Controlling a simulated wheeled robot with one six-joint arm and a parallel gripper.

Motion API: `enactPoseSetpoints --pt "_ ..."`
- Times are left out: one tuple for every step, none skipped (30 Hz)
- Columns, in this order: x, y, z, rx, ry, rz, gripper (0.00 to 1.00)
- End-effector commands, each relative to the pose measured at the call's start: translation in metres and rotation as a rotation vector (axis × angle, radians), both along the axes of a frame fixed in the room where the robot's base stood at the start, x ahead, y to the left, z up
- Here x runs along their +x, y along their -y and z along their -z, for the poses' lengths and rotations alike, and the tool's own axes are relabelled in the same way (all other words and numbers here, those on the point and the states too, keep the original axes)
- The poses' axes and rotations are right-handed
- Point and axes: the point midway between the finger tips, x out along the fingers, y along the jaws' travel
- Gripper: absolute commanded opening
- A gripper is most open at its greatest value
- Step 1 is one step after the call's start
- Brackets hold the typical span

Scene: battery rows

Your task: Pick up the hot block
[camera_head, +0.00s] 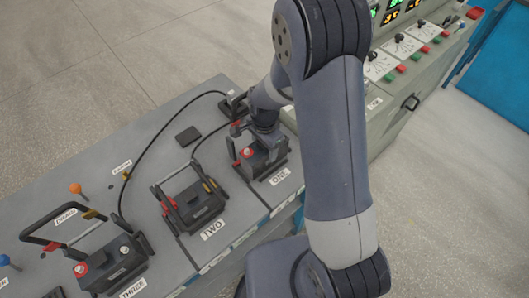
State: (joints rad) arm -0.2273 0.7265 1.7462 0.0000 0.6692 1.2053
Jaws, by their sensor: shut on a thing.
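Three dark battery blocks stand in a row on a grey bench (60,195). The block at label ONE (270,162) is under my gripper (262,138), which is shut on its upper part. My wrist covers much of the grip, so the fingertips are hard to see. This block appears to sit in its place. The block at label TWO (200,207) has a frame with red and yellow parts around it. The block at label THREE (115,268) stands at the lower left. No visible mark tells me which block is hot.
Black cables run across the bench, one from near a socket (232,103) to block THREE. A black handle (50,222) and orange (76,188) and blue (5,260) knobs are at left. A control panel (410,55) stands at upper right. The floor at right is clear.

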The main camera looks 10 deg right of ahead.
Motion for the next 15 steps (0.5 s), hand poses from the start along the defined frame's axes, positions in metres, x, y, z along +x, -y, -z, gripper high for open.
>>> enactPoseSetpoints --pt "0.002 0.000 -0.002 0.001 0.004 0.000 0.00" --pt "0.002 0.000 -0.002 0.001 0.004 0.000 0.00" --pt "0.002 0.000 -0.002 0.001 0.004 0.000 0.00" --pt "0.002 0.000 -0.002 0.001 0.004 0.000 0.00" --pt "0.002 0.000 -0.002 0.001 0.004 0.000 0.00" --pt "0.002 0.000 -0.002 0.001 0.005 0.000 0.00" --pt "0.002 0.000 -0.002 0.001 0.005 0.000 0.00" --pt "0.002 0.000 -0.002 0.001 0.005 0.000 0.00" --pt "0.002 0.000 -0.003 0.001 0.005 0.000 0.00" --pt "0.002 0.000 -0.004 0.001 0.005 0.000 0.00" --pt "0.002 0.000 -0.005 0.002 0.006 0.000 0.00" --pt "0.002 0.000 -0.006 0.001 0.007 0.000 0.00" --pt "0.002 0.000 -0.008 0.001 0.007 0.000 0.00" --pt "0.002 -0.001 -0.010 0.002 0.008 0.000 0.00" --pt "0.002 -0.001 -0.013 0.001 0.007 0.000 0.00"
